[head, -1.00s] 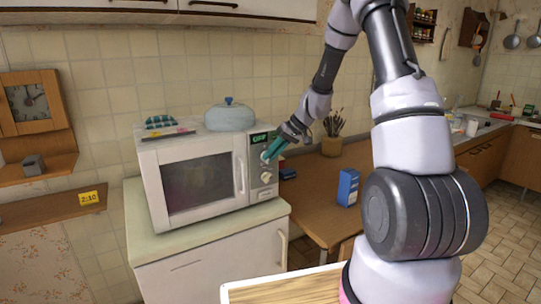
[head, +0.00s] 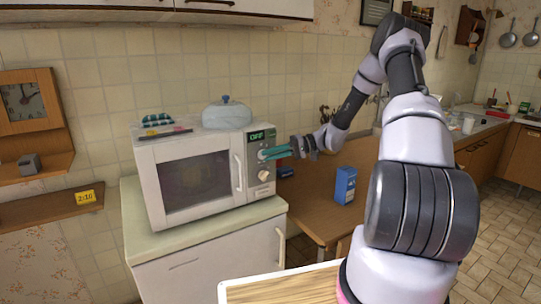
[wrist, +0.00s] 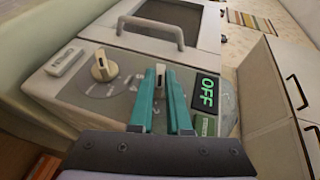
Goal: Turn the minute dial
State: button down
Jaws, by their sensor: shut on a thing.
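The white microwave (head: 146,184) stands on a cabinet and its display (head: 257,137) reads OFF. Its panel has two dials, an upper one beside the display and a lower one (head: 263,176). My gripper (head: 266,154) is at the upper dial, its teal fingers nearly level. In the wrist view, my gripper (wrist: 160,72) is shut on the upper dial (wrist: 161,76), whose pale grip shows between the fingertips. The lower dial (wrist: 104,66) is to its left, untouched. The markings around the upper dial are mostly hidden or too small to read.
A yellow note (head: 86,198) reading 2:10 is at the left shelf, below a clock (head: 22,101). The microwave door handle (head: 238,172) is close left of the dials. A lidded blue dish (head: 227,115) sits on top. A blue box (head: 345,185) stands on the wooden counter.

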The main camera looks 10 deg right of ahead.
jog(key=shift+y, duration=0.3)
jog(key=c, duration=0.9)
grip_release()
jog(key=shift+o, duration=0.2)
jog(key=w+v, duration=0.1)
jog(key=v, duration=0.9)
jog(key=shift+s+d, duration=0.4)
jog(key=shift+s, duration=0.1)
